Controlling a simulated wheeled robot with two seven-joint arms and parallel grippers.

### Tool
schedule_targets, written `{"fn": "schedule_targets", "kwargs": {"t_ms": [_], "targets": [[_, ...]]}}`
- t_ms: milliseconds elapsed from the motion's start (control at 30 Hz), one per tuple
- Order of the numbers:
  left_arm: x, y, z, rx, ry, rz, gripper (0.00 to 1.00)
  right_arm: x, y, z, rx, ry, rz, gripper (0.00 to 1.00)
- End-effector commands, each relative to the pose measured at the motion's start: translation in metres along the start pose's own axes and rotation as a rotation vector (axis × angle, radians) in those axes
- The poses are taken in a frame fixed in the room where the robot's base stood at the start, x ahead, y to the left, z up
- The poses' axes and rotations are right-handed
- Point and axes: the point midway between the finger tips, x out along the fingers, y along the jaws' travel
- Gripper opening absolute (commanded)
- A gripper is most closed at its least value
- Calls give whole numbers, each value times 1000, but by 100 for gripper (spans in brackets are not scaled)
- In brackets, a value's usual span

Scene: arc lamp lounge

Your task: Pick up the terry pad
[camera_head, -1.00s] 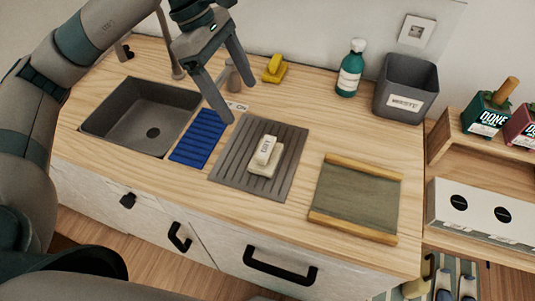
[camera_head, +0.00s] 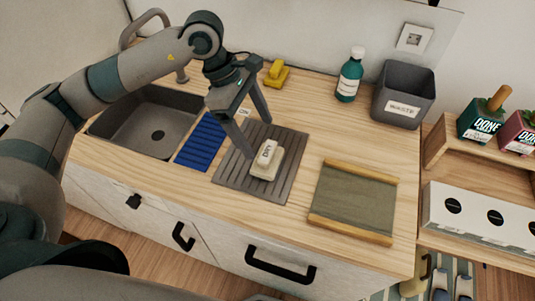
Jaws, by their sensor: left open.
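A small cream pad (camera_head: 266,164) with a lettered pale tag on top, probably the terry pad, rests on the grey ribbed mat (camera_head: 236,185) on the wooden counter. My left gripper (camera_head: 258,138) is open and points down just behind the pad, its fingers spread to the rear left and rear right. One fingertip looks very near the pad's left rear edge; I cannot tell whether it touches. Nothing is between the fingers. My right gripper is not in view.
A blue ribbed mat (camera_head: 201,140) and a grey sink (camera_head: 140,125) lie to the left. An olive cloth panel with wooden bars (camera_head: 353,198) lies to the right. A yellow object (camera_head: 276,74), a green bottle (camera_head: 350,75) and a grey waste bin (camera_head: 403,95) stand at the back.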

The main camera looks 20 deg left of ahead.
Motion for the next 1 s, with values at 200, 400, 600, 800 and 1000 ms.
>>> {"fn": "schedule_targets", "kwargs": {"t_ms": [200, 400, 600, 800, 1000], "targets": [[26, 0, 1, -1, 0, -1, 80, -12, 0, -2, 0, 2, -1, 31], [31, 0, 0, 0, 0, 0, 80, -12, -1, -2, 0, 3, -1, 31], [31, 0, 0, 0, 0, 1, 80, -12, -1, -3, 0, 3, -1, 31], [37, 2, 0, -1, 0, -1, 80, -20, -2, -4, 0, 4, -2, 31], [57, 5, -3, -3, 1, -3, 80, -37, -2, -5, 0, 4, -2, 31]]}}
